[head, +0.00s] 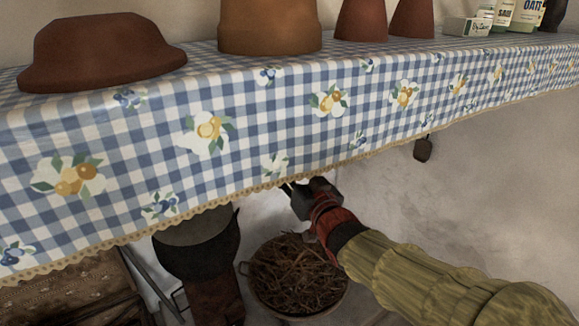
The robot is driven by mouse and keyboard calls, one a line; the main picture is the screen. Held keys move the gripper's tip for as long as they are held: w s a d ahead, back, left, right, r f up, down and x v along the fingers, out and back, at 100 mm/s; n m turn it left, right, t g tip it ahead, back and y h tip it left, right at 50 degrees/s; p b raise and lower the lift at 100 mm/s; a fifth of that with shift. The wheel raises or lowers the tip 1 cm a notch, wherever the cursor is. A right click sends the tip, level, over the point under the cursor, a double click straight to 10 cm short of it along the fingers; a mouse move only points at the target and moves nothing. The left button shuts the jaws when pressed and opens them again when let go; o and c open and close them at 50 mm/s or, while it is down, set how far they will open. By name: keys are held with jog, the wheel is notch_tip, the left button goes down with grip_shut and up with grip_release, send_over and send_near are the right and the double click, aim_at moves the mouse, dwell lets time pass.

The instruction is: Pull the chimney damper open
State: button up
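My gripper (291,189) reaches up to the scalloped lower edge of a blue-and-white checked cloth, below the mantel shelf. Its dark body shows beyond a red cuff on my sleeved arm. The fingertips are small and partly hidden at the cloth edge, so I cannot tell whether they are open or shut or touch anything. I cannot make out a chimney damper for certain. A small dark tab (423,149) hangs below the cloth at the right, apart from my gripper; I cannot tell whether it belongs to the damper.
The checked cloth (330,125) covers the shelf front and hides what is behind it. Clay pots (270,28) and small packages (467,27) stand on the shelf. Below are a basket of twigs (297,270) and a dark pot (198,248). The pale wall at right is clear.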

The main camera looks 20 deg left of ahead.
grip_shut()
dwell(0.5)
notch_tip(320, 180, down, 8)
jog(key=b, duration=0.6)
jog(key=shift+b, duration=0.4)
grip_release()
jog(key=o, duration=0.4)
jog(key=shift+r, duration=0.25)
jog(key=shift+c, duration=0.2)
